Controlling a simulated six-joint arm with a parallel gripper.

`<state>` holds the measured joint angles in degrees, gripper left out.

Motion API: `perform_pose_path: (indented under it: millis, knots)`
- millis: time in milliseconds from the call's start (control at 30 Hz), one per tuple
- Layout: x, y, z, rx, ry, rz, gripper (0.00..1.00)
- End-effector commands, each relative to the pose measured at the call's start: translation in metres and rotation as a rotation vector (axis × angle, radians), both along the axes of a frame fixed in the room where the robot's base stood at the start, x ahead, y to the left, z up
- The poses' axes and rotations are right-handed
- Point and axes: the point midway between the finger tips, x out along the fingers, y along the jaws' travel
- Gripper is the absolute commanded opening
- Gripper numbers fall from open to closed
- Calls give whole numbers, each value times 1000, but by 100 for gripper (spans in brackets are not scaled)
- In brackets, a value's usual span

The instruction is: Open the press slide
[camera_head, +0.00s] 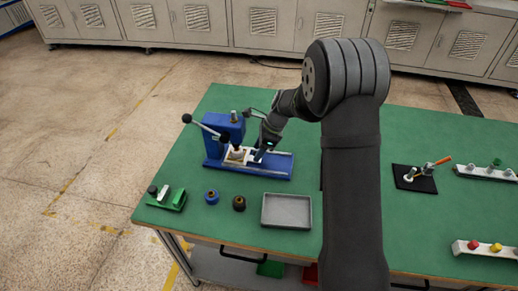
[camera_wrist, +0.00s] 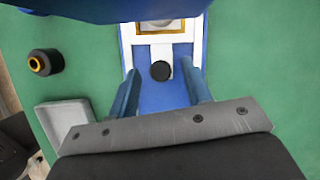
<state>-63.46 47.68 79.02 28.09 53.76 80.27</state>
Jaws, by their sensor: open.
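The blue press (camera_head: 215,142) stands at the left of the green table, with a black-knobbed lever reaching out to its left. Its pale slide (camera_head: 230,158) sits under the press head on the blue base rail (camera_head: 280,168). In the wrist view the slide shows as a white frame (camera_wrist: 141,54) with a round black knob (camera_wrist: 160,71) at its near end. My gripper (camera_head: 262,154) is low over the rail, right of the press head. In the wrist view its fingers (camera_wrist: 160,68) are apart, one on each side of the knob, with visible gaps. The slide's far end is hidden under the head.
A green fixture (camera_head: 172,200) is at the left edge. A black mat (camera_head: 415,180) and racks are at the right.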

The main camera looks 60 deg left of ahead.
Motion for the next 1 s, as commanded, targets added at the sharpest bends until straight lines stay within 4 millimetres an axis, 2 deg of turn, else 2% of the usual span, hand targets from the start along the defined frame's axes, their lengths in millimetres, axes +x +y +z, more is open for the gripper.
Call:
perform_pose_path:
  millis: [167, 300, 400, 600, 900, 1000]
  knots:
    - [0, 0, 0, 0, 0, 0, 43]
    - [0, 0, 0, 0, 0, 0, 16]
    - [0, 0, 0, 0, 0, 0, 0]
    - [5, -4, 0, -1, 0, -2, 0]
    - [48, -47, 0, -1, 1, -5, 0]
    - [55, -55, 1, 0, 0, -2, 0]
